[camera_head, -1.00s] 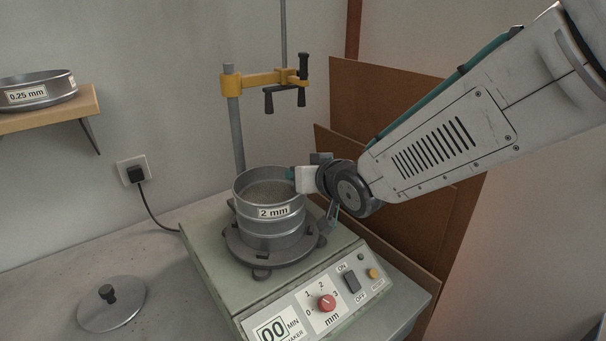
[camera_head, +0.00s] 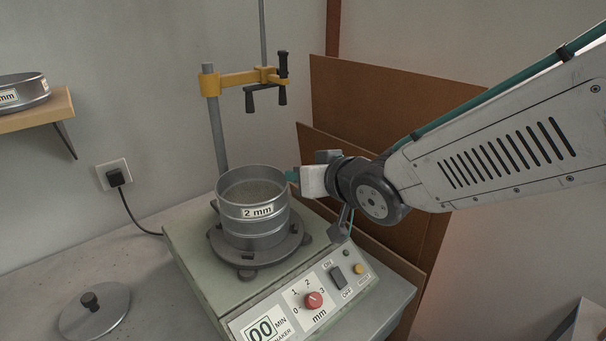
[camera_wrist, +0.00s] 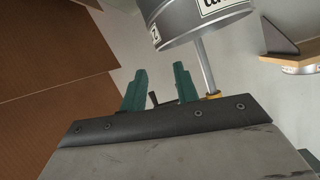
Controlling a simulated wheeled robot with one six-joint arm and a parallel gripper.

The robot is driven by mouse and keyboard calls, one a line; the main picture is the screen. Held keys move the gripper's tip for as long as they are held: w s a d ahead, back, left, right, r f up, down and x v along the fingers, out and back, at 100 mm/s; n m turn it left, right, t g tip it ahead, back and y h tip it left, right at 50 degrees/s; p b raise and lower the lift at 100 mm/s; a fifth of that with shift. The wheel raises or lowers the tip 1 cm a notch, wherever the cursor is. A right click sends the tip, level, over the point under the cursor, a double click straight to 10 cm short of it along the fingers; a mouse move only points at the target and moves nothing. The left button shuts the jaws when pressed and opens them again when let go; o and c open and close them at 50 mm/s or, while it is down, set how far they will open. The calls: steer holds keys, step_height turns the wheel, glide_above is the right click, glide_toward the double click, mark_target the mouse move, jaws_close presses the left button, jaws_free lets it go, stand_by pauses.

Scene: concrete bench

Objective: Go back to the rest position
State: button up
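My gripper (camera_wrist: 160,88) shows two teal fingers standing apart with nothing between them in the wrist view. In the head view my gripper (camera_head: 292,176) is at the right side of the sieve stack, close to its upper rim; whether it touches cannot be told there. The sieve stack (camera_head: 240,226), labelled 2 mm, sits on the shaker (camera_head: 195,262) with its top open and grainy material inside. In the wrist view the sieve stack (camera_wrist: 185,22) is above and to the right of the fingers, apart from them.
A lid (camera_head: 95,312) lies on the bench at front left. A yellow clamp (camera_head: 235,80) is on a rod behind the stack. A shelf (camera_head: 35,112) at left holds another sieve (camera_head: 22,90). Brown boards (camera_head: 385,110) lean behind my arm. A plug and cable (camera_head: 117,177) are on the wall.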

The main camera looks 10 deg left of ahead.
steer(key=s+d+f+m+g+h, duration=0.1)
steer(key=s+d+f+g+h, duration=0.2)
steer(key=d, duration=0.5)
steer(key=s+d+f+g+h, duration=0.2)
steer(key=s+d+f+h, duration=0.2)
steer(key=d, duration=0.4)
steer(key=s+d+r+m+g+h, duration=0.1)
steer(key=s+d+r+m, duration=0.1)
steer(key=s+d, duration=0.6)
steer(key=s+d+r+m+g+h, duration=0.1)
steer(key=s+d+r+m+g, duration=0.1)
steer(key=s+d, duration=0.6)
step_height(320, 180, up, 2)
steer(key=shift+s+d+r+m, duration=0.25)
steer(key=shift+s+d+m, duration=0.15)
steer(key=shift+d+m, duration=0.55)
steer(key=shift+d, duration=0.15)
